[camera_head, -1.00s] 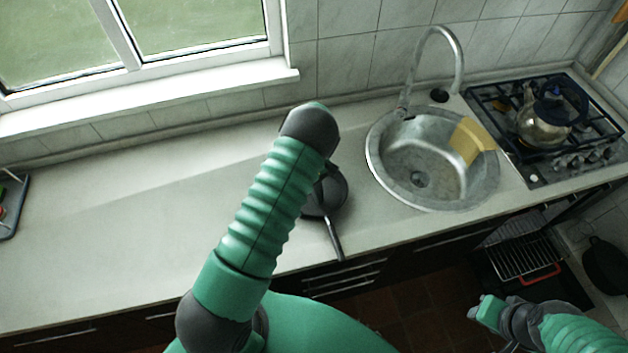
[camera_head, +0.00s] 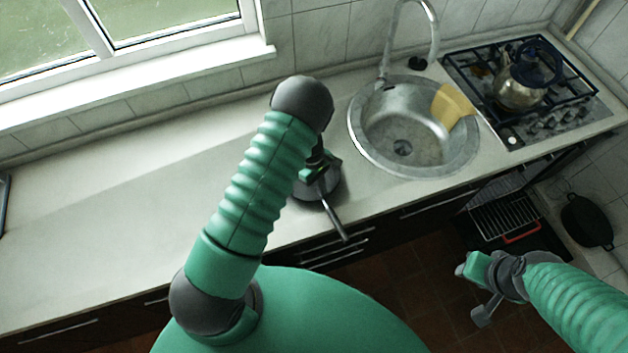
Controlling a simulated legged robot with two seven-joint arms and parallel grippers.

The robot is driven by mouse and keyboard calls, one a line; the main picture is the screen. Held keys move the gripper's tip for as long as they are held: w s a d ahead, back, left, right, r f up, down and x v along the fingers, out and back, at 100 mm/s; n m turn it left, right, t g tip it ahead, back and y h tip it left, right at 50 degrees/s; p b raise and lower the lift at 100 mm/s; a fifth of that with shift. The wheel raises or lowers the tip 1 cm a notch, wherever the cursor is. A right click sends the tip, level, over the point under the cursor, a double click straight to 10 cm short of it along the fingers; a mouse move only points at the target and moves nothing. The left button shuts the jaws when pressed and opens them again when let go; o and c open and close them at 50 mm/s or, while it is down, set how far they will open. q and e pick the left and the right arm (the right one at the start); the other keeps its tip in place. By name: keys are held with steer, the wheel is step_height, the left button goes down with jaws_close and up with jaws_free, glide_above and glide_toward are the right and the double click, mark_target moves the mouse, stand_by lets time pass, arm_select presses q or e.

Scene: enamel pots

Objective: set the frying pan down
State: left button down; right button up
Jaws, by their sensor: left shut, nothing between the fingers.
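A dark frying pan (camera_head: 328,190) rests on the counter just left of the sink, its handle (camera_head: 336,221) sticking out past the front edge. My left arm hides the pan's left side. My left gripper (camera_head: 317,174) is over the pan, beside the inner end of the handle. It is shut with nothing held; whether it touches the pan I cannot tell. My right gripper (camera_head: 475,275) hangs low in front of the cabinets at the right, away from the pan; its fingers are too unclear to read.
A round steel sink (camera_head: 357,150) with a yellow cloth (camera_head: 452,106) is right of the pan. A glass kettle (camera_head: 520,88) stands on the gas hob (camera_head: 480,85). Another dark pan (camera_head: 587,221) is low at the right, near the open oven rack (camera_head: 505,215).

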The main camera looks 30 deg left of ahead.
stand_by(0.3)
arm_select(q)
steer(key=shift+w+a+r, duration=0.1)
steer(key=shift+a+r, duration=0.05)
steer(key=shift+r, duration=0.1)
steer(key=b+v, duration=0.2)
steer(key=v, duration=1.4)
stand_by(0.5)
